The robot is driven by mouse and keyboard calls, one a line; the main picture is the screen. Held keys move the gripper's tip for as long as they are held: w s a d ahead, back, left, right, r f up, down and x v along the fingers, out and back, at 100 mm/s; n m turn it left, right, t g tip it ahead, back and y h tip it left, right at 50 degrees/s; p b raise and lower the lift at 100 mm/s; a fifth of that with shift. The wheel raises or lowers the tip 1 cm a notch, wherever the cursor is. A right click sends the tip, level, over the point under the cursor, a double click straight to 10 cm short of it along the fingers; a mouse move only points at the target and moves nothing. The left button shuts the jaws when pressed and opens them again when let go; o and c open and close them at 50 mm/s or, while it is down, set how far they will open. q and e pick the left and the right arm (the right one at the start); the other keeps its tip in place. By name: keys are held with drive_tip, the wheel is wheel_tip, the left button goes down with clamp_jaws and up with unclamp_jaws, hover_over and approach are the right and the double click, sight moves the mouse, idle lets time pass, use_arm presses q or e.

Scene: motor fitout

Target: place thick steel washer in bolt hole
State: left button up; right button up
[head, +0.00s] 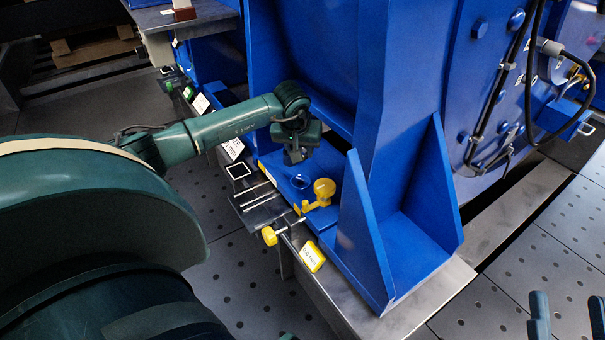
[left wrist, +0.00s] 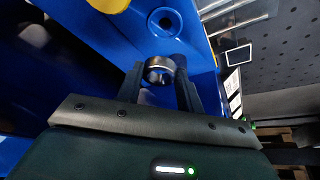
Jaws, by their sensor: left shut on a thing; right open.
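My left gripper (head: 297,156) is shut on the thick steel washer (left wrist: 160,66), a short metallic ring held between the fingertips in the left wrist view (left wrist: 160,78). In the head view the washer is hidden by the gripper. The bolt hole (head: 300,181) is a round opening in the blue motor foot (head: 286,195). In the left wrist view the hole (left wrist: 165,22) lies just beyond the washer, which is apart from it in the picture; its height above the foot is unclear. My right gripper (head: 568,314) is open and empty at the bottom right.
A yellow round-headed fixture (head: 324,188) stands close beside the hole. A yellow-handled screw (head: 270,236) and a yellow label (head: 312,256) are at the rail edge. Upright blue ribs (head: 368,225) flank the foot. Metal rods (head: 256,194) lie on a ledge left of it.

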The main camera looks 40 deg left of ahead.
use_arm(q)
wheel_tip(320, 180, down, 4)
drive_tip(key=shift+r+b, duration=0.1)
drive_tip(key=shift+b, duration=0.45)
wheel_tip(320, 180, down, 4)
drive_tip(key=shift+f+b, duration=0.25)
drive_tip(key=shift+b, duration=0.75)
use_arm(e)
drive_tip(key=r+n+t+y, duration=0.1)
drive_tip(key=r+n+y, duration=0.3)
drive_tip(key=shift+d+r, duration=0.2)
use_arm(q)
drive_tip(key=shift+f+b, duration=0.4)
drive_tip(key=shift+f, duration=0.15)
use_arm(e)
drive_tip(key=shift+r+n+y, duration=0.3)
drive_tip(key=shift+n+y, duration=0.3)
drive_tip(key=shift+n, duration=0.2)
use_arm(q)
drive_tip(key=o, duration=1.1)
use_arm(e)
drive_tip(key=shift+s+r+y, duration=0.1)
drive_tip(key=shift+r+y, duration=0.05)
drive_tip(key=shift+y, duration=0.15)
